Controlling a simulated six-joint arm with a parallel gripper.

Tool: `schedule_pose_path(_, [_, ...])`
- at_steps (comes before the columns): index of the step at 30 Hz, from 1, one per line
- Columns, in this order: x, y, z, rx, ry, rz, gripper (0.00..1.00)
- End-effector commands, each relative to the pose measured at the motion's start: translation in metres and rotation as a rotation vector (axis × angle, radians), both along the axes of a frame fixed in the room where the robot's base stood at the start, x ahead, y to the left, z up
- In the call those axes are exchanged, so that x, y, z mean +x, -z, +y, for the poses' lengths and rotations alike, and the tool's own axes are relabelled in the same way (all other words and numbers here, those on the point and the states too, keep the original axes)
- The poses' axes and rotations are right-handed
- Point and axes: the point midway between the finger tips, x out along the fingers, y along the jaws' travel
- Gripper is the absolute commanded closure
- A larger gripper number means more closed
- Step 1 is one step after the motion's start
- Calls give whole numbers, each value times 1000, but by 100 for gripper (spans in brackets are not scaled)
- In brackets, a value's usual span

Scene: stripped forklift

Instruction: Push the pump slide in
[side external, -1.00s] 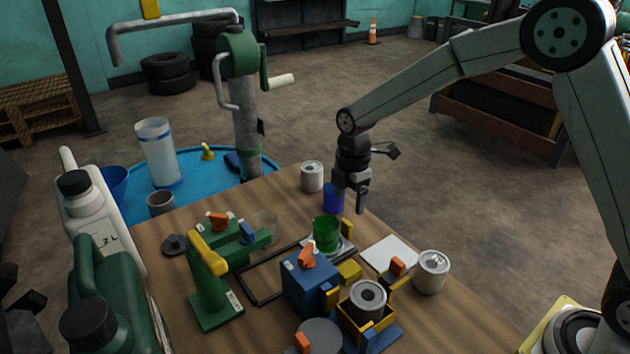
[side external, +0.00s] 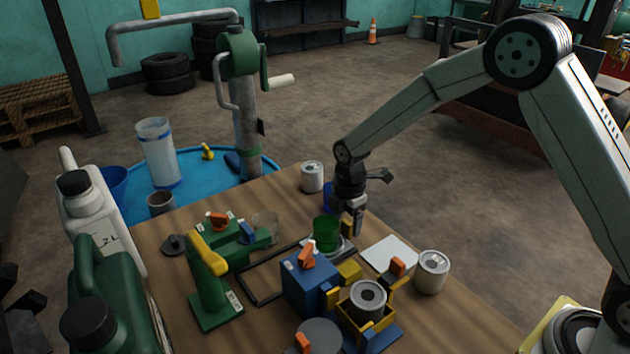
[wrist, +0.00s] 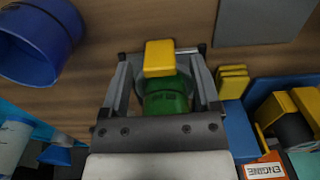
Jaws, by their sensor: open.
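A yellow block (wrist: 160,58) lies between my fingertips in the wrist view, beside a green cup (wrist: 168,98) on a grey base. I take this block as the pump slide, but the frames do not settle it. In the side view the green cup (side external: 327,234) stands on its base near the table's middle. My gripper (side external: 350,222) points down just beside it, on its right. My gripper (wrist: 162,72) is open, with a finger on each side of the block and cup. Whether either finger touches them I cannot tell.
A blue box (side external: 308,285) with an orange knob stands in front. A blue cup (wrist: 38,42) is close to my gripper. A white sheet (side external: 390,253) and a can (side external: 432,271) are to the right. A green device (side external: 208,290) with a yellow handle stands left.

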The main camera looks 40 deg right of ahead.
Motion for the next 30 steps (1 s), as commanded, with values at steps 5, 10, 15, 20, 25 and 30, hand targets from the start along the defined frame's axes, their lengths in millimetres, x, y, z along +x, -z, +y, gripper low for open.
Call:
schedule_pose_path(5, [0,12,0,0,0,0,21])
schedule_pose_path(10, [0,14,0,0,0,-1,21])
schedule_pose_path(15, [0,14,0,0,0,-1,24])
schedule_pose_path(20, [0,14,0,0,0,-1,75])
schedule_pose_path(25, [0,14,0,0,0,-1,100])
schedule_pose_path(30, [0,14,0,0,0,-1,100])
